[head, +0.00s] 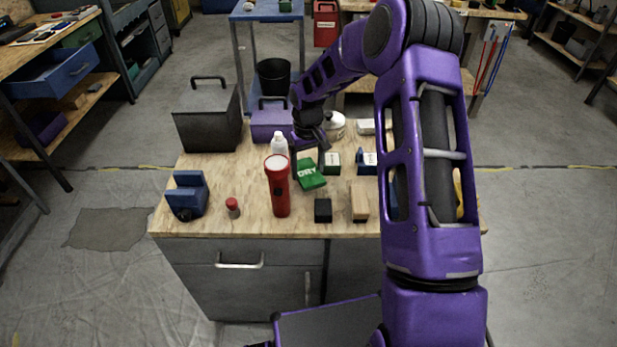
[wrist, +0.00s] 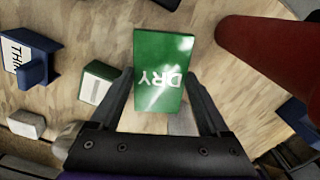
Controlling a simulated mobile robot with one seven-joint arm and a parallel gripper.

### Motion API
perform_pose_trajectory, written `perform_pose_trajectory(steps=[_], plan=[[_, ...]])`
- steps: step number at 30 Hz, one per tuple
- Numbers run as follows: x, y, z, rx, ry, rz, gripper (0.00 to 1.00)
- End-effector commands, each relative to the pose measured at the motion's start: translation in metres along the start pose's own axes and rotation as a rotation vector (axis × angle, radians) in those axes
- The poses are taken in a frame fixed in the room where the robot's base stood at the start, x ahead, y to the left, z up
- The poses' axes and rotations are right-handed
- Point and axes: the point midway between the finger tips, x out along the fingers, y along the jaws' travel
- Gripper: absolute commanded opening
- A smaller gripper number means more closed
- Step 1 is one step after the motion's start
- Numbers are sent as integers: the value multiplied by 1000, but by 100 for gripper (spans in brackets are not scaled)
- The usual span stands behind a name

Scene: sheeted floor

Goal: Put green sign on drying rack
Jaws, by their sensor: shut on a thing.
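The green sign (head: 311,174), lettered "DRY", is tilted over the middle of the workbench; in the wrist view the sign (wrist: 160,60) lies between my fingers, lettering upside down. My gripper (head: 311,155) comes down from behind it and is shut on it; both fingers (wrist: 159,85) flank its sides in the wrist view. I cannot tell whether the sign touches the bench. I cannot tell which thing is the drying rack. A small green block with a white label (head: 332,163) stands just right of the sign, and a blue holder with a white lettered card (head: 367,163) further right.
A red flashlight (head: 279,190) stands upright close to the sign's left, with a white bottle (head: 280,144) behind. A black block (head: 323,210) and a wooden block (head: 360,202) stand in front. A blue vise-like object (head: 187,195) and grey box (head: 208,118) are left. My arm hides the right side.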

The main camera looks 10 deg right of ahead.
Motion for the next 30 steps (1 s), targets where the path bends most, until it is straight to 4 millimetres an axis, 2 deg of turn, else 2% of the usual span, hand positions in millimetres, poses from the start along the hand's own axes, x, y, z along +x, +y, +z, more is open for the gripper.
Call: perform_pose_trajectory(steps=[10, 21, 22, 24, 25, 30], plan=[[41, 0, 0, 0, 0, 0, 26], [46, 0, -1, -1, 2, 0, 26], [44, 0, -1, -1, 2, 0, 85], [44, 0, -1, -1, 2, 0, 98], [44, 0, 0, 0, 2, 0, 100], [44, 0, 0, 0, 1, 0, 100]])
